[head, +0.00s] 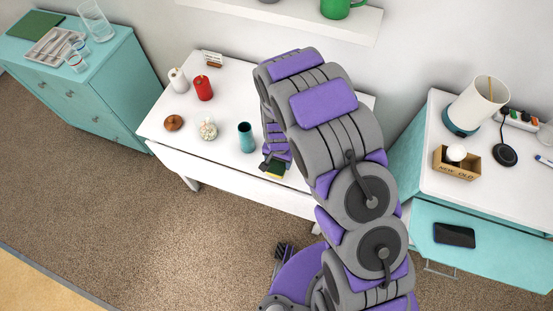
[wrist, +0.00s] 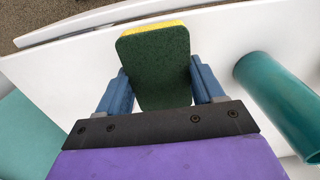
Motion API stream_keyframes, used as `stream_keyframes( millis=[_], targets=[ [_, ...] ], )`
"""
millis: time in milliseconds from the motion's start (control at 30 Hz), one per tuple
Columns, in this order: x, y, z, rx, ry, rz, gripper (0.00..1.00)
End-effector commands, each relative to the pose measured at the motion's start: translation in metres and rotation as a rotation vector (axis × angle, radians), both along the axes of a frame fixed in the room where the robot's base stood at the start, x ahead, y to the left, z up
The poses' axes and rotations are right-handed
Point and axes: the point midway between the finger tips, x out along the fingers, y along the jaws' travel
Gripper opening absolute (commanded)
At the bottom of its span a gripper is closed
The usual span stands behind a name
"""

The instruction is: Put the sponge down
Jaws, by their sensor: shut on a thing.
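The sponge, yellow with a dark green scouring side, is between the fingers of my gripper (wrist: 160,82) in the wrist view, where its green face (wrist: 157,65) points at the camera. My gripper is shut on it. In the head view the sponge (head: 274,168) shows small at the front edge of the white table (head: 225,160), below my gripper (head: 271,160). I cannot tell whether the sponge touches the tabletop. My arm hides the right part of the table.
A teal cup (head: 246,138) stands close to the left of my gripper. A glass jar (head: 208,129), brown round object (head: 173,122), red candle (head: 203,88) and white bottle (head: 178,80) stand farther left. The front left tabletop is clear.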

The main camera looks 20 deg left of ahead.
Motion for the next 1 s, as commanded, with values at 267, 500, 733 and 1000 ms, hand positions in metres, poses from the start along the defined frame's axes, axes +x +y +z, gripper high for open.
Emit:
stream_keyframes(
  millis=[267,500,733,1000],
  targets=[
    [0.022,0.012,-0.002,0.001,-0.002,0.000,0.34],
    [0.021,0.012,-0.029,-0.002,0.002,-0.001,0.34],
    [0.021,0.012,-0.037,-0.001,0.000,0.000,0.34],
    [0.021,0.012,-0.038,-0.001,0.000,0.000,0.78]
  ],
)
